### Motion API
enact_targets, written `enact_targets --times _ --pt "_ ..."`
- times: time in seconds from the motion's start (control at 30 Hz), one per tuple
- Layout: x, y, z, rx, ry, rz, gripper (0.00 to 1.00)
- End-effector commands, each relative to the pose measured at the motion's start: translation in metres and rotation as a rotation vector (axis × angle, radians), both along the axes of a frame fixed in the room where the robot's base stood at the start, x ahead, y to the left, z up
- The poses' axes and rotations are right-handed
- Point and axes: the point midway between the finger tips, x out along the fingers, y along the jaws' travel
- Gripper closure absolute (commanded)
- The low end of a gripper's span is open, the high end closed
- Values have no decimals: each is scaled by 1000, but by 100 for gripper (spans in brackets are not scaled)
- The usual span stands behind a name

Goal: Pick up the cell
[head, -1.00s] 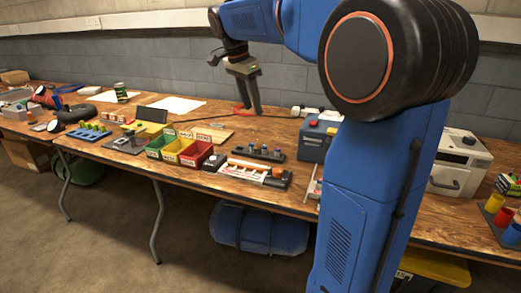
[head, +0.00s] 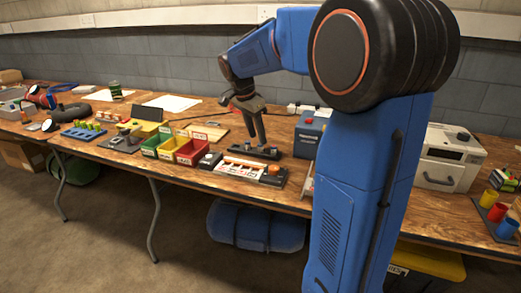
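A black rack (head: 243,151) stands on the wooden table behind the white and orange tray, with several small dark cells standing in it. One cell (head: 273,151) shows at its right end. My gripper (head: 256,141) points down over the rack, its two fingers apart with a gap between them. The fingertips are low, at about the height of the cell tops. They hide part of the rack, and I cannot tell whether a cell is between them.
Green, yellow and red bins (head: 190,153) stand left of the rack. A white tray with orange parts (head: 240,167) lies in front. A blue box (head: 308,137) stands close on the right. A small wooden board (head: 208,132) lies behind the bins.

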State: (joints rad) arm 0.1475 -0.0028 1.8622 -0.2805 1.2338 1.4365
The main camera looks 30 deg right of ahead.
Motion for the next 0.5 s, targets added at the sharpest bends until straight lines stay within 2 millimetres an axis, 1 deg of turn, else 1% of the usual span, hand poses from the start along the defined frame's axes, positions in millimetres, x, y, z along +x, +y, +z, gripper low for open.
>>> enact_targets --times 0.03,0.1,0.23,0.33,0.5 --pt "-1 -2 -8 1 3 -1 61" --pt "-1 -5 -18 1 3 -2 61" --pt "-1 -9 -32 1 2 -1 61" --pt "0 -11 -37 0 0 -1 61" --pt "0 -11 -39 0 0 0 61"
